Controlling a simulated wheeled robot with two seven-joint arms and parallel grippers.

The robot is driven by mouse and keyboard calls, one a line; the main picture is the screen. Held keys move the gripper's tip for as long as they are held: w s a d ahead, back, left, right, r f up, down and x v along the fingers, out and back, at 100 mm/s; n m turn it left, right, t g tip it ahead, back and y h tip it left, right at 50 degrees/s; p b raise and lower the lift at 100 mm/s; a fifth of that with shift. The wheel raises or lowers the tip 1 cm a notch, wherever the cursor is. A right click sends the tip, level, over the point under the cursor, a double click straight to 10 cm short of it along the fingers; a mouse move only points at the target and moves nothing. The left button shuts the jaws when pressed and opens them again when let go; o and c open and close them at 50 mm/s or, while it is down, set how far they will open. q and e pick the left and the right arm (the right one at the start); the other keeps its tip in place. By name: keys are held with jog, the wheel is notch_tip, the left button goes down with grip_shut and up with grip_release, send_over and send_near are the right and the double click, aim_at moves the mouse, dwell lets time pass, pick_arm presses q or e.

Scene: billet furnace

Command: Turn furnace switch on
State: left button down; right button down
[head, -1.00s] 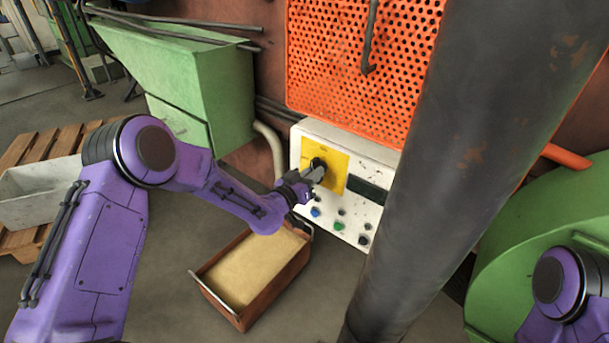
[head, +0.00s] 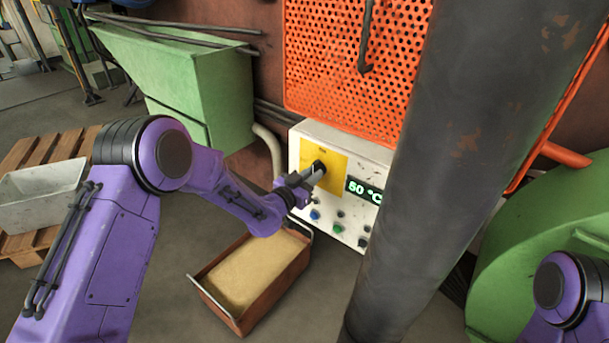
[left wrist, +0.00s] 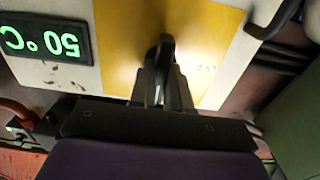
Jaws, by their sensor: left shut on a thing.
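The furnace control box (head: 376,146) is white with a yellow plate (head: 334,178) that carries the dark switch handle. My left gripper (head: 314,174) is at the plate, shut on the switch handle (left wrist: 166,52), which stands out between the fingers in the left wrist view. The display (head: 363,190) right of the plate is lit and reads 50 °C in green. It also shows, upside down, in the left wrist view (left wrist: 45,42). The fingers hide part of the handle. My right gripper is out of view; only part of that arm shows at the lower right.
Several buttons (head: 338,229) sit below the plate. A rust-brown tray (head: 241,318) of sand-coloured material lies on the floor beneath my left arm. A thick dark column (head: 440,150) stands right of the box. An orange perforated guard (head: 330,60) is above it.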

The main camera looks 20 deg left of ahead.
pick_arm(q)
jog(key=c, duration=1.1)
grip_release()
jog(key=shift+a, duration=0.1)
jog(key=v, duration=1)
jog(key=shift+s+a, duration=0.15)
jog(key=shift+s, duration=0.2)
